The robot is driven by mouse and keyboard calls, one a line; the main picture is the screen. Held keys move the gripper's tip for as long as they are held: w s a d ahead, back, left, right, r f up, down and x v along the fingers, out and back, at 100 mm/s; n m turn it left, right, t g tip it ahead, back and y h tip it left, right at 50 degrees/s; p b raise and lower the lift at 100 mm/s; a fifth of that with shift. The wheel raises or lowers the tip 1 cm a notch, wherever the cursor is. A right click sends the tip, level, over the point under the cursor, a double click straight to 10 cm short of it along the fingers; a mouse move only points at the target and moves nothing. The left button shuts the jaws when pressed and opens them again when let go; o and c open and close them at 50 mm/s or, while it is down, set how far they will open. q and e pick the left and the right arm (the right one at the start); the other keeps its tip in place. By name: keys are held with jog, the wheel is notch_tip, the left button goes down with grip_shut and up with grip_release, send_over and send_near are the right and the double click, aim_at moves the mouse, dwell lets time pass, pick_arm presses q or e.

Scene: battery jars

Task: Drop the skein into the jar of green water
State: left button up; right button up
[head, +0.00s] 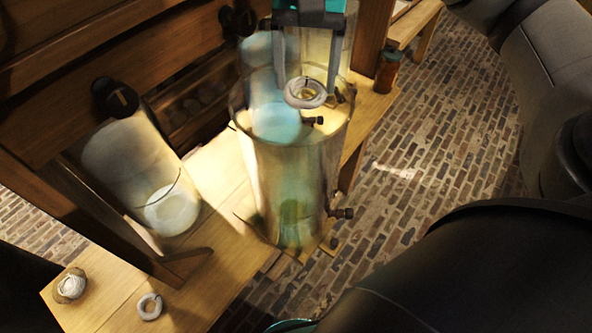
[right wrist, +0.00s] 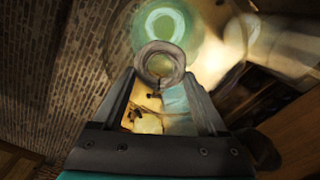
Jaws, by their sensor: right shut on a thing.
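My right gripper (head: 306,86) comes in from the top of the head view, over the mouth of a tall glass jar (head: 272,178). It is shut on a pale, ring-shaped skein (head: 292,94), which appears level with or just above the jar's rim. Green shows low inside this jar. In the right wrist view the skein (right wrist: 160,46) sits at the tips of my right gripper (right wrist: 158,82), and a round green area (right wrist: 182,45) lies beyond it. My left gripper does not show.
A second glass jar (head: 120,155) with milky contents stands at left under a black knob (head: 115,97). A similar pale ring (head: 143,311) and a twine ball (head: 70,285) lie on the wooden bench (head: 110,280). A small amber jar (head: 387,72) stands at back right. Brick floor lies right.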

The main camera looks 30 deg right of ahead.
jog(key=o, duration=1.1)
jog(key=shift+o, duration=0.7)
jog(key=shift+r, duration=0.15)
notch_tip(320, 180, up, 15)
jog(key=p, duration=0.4)
jog(key=shift+p, duration=0.35)
jog(key=shift+s, duration=0.1)
